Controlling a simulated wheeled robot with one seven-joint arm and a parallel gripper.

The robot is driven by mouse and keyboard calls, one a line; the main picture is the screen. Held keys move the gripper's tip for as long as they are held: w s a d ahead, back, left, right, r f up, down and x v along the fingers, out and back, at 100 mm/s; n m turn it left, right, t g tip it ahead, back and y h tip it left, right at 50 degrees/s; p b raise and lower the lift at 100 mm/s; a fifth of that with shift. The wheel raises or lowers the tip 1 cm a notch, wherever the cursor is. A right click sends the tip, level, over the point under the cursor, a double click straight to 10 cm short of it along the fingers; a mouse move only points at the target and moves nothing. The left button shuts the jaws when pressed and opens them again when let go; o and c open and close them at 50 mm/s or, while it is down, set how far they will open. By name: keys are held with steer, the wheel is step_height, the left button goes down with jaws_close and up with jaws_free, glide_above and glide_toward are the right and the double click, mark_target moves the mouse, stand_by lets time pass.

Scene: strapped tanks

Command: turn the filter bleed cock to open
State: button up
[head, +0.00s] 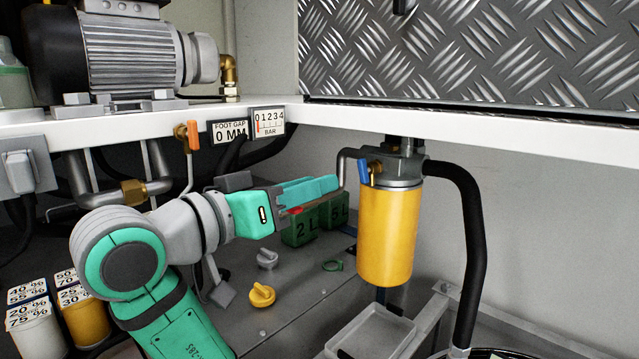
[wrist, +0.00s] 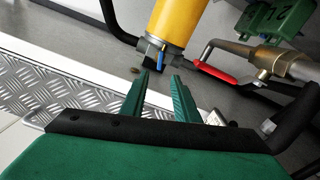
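The yellow filter (head: 385,235) hangs below the white shelf from a grey head. A blue lever (head: 363,173) hangs down from a small brass fitting (head: 376,166) on that head; I take this as the bleed cock. In the wrist view the filter (wrist: 177,25) appears upside down, with the blue lever (wrist: 161,58) just past my fingertips. My gripper (head: 333,184) points right towards the lever, a short way left of it. In the wrist view my gripper (wrist: 160,76) is open, with nothing between its green fingers. The fingers look apart from the lever.
A bent grey pipe (head: 342,165) joins the filter head on the left, and a black hose (head: 470,240) on the right. A red-handled valve (wrist: 215,72) lies right of my fingers. A tray (head: 370,335) stands below the filter.

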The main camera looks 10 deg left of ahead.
mark_target(362, 162)
steer(key=shift+s+d+r, duration=0.1)
jaws_close()
steer(key=s+d+r+m+t+y, duration=0.1)
steer(key=s+d+r+m+y, duration=0.15)
steer(key=m, duration=0.55)
steer(key=s+d+r+m+y, duration=0.1)
steer(key=s+d+m+y, duration=0.1)
steer(key=d+m, duration=0.35)
steer(key=shift+m, duration=0.95)
steer(key=shift+w+a+f, duration=0.1)
steer(key=shift+w+f, duration=0.1)
steer(key=shift+w, duration=1.7)
steer(key=shift+w+a+f, duration=0.1)
steer(key=shift+w+f, duration=0.15)
steer(key=shift+w, duration=1.7)
steer(key=shift+w+a+f, duration=0.1)
steer(key=shift+w+f, duration=0.1)
steer(key=shift+w, duration=1.7)
